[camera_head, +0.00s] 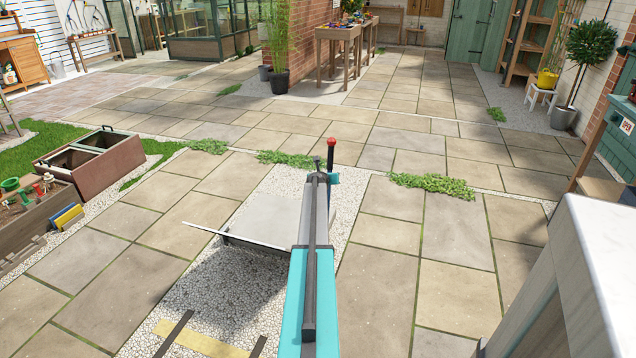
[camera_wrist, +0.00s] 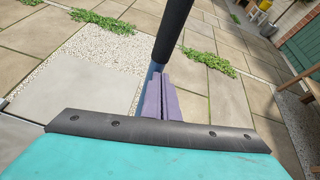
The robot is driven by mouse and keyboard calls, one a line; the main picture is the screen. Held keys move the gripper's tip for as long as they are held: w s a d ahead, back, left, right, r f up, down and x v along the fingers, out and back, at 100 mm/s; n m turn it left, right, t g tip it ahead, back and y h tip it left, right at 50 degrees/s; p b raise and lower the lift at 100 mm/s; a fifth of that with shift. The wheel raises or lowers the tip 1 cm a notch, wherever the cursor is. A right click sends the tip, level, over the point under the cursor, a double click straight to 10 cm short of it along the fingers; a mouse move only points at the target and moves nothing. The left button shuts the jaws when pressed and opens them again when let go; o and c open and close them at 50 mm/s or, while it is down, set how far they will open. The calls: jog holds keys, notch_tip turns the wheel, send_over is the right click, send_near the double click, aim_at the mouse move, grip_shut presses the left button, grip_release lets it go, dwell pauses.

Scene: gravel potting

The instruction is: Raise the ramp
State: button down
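A pale grey plate, which looks like the ramp (camera_head: 262,222), shows left of my arm in the head view, with a thin bright strip along its near edge. Its tilt is hard to judge. The plate also fills the left of the wrist view (camera_wrist: 85,92). A black lever (camera_head: 331,158) with a red knob stands at the plate's far right, on a small blue mount. The lever's shaft crosses the wrist view (camera_wrist: 174,28). My gripper (camera_wrist: 162,100) has its purple-grey fingers close together beside the lever's base. Whether they grip it is unclear.
A brown crate-like box (camera_head: 95,165) and a planter with pots stand at left. A pale-topped block (camera_head: 605,250) stands close at right. Paving beyond the lever is mostly clear.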

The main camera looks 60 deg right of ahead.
jog(key=shift+d, duration=0.3)
jog(key=shift+w+a, duration=0.3)
jog(key=shift+w, duration=0.1)
jog(key=s+a+r+p, duration=0.2)
jog(key=a+r, duration=0.2)
jog(key=r, duration=0.6)
jog(key=shift+s+r+p, duration=0.15)
jog(key=shift+r+p, duration=0.15)
jog(key=shift+p, duration=0.05)
jog(key=shift+a, duration=0.1)
